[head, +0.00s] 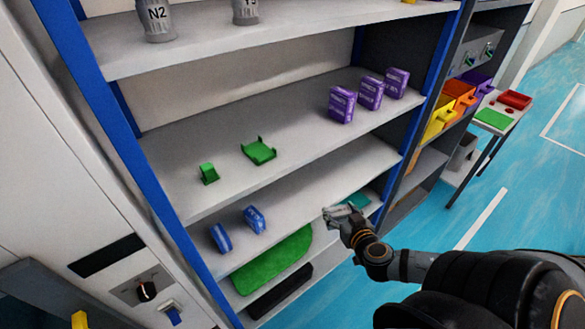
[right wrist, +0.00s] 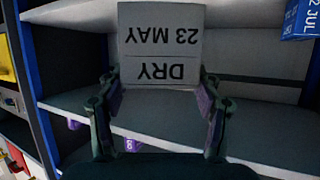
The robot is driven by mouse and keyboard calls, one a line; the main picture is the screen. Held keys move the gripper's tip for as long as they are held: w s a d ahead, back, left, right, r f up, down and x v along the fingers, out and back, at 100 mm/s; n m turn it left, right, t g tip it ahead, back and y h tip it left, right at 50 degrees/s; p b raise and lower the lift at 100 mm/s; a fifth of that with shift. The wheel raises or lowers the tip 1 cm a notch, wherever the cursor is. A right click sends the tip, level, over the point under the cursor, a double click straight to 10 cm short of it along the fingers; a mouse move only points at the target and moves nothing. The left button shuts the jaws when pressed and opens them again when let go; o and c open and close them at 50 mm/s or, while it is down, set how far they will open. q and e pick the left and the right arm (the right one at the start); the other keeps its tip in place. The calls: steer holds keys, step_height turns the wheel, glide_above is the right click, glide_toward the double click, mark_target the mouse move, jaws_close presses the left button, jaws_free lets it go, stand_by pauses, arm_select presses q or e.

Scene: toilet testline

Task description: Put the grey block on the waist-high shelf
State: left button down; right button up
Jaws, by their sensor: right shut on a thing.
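My right gripper (head: 342,215) is shut on the grey block (right wrist: 160,45). It holds the block in front of the right part of the shelf unit. In the right wrist view the block shows between the two fingers, with "DRY 23 MAY" upside down. In the head view the block is small and partly hidden by the gripper. The unit has a middle shelf (head: 222,140) and a lower shelf (head: 290,195); I cannot tell which is called waist-high. My left gripper is not in view.
Purple boxes (head: 370,92) and green holders (head: 259,151) stand on the middle shelf, with free room between. Blue packs (head: 254,220) stand on the lower shelf, and a teal item (head: 357,201) lies near its right end. A blue upright (head: 150,185) edges the unit.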

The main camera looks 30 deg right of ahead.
steer(key=shift+w+a+r, duration=0.1)
steer(key=shift+a+r, duration=0.1)
steer(key=shift+r, duration=0.05)
steer(key=w+b, duration=0.5)
steer(key=b, duration=0.4)
glide_above(297, 199)
steer(key=shift+f, duration=1.5)
step_height(297, 199, down, 4)
steer(key=shift+w+r+p, duration=0.1)
steer(key=shift+w+p, duration=0.05)
steer(key=shift+p, duration=0.65)
